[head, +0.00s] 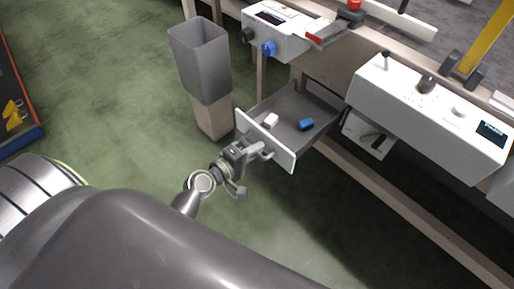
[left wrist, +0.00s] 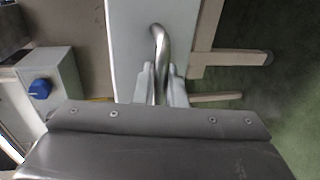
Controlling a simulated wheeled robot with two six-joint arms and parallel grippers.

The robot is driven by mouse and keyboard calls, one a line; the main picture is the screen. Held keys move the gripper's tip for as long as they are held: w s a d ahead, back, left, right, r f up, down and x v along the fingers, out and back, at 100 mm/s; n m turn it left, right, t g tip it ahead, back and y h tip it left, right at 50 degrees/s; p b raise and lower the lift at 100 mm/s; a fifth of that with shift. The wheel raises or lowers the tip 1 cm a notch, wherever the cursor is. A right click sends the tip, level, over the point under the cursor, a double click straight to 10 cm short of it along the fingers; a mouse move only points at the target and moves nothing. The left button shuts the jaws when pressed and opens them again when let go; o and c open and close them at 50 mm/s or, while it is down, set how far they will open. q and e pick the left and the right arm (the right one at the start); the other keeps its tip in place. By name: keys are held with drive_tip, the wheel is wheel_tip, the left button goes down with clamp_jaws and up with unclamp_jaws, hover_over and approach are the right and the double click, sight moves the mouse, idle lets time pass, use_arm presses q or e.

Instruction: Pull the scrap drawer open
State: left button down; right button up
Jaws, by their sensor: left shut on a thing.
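The scrap drawer (head: 286,146) is pulled out from under the bench, with its light front panel facing me. A white block (head: 270,120) and a blue block (head: 306,125) lie inside it. My left gripper (head: 262,151) is at the drawer front, shut on the drawer handle. In the left wrist view the curved metal handle (left wrist: 157,40) runs between the fingers of my left gripper (left wrist: 160,85), against the drawer's front panel (left wrist: 124,48). My right gripper is in neither view.
A grey bin (head: 200,62) on a wooden stand is left of the drawer. A white control box with a blue knob (head: 269,47) is above the drawer; a larger white panel (head: 430,108) is at the right. Green floor (head: 110,95) is clear at the left.

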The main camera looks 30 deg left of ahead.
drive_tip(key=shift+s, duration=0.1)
use_arm(q)
drive_tip(key=c, duration=1.6)
unclamp_jaws()
drive_tip(key=shift+c, duration=0.2)
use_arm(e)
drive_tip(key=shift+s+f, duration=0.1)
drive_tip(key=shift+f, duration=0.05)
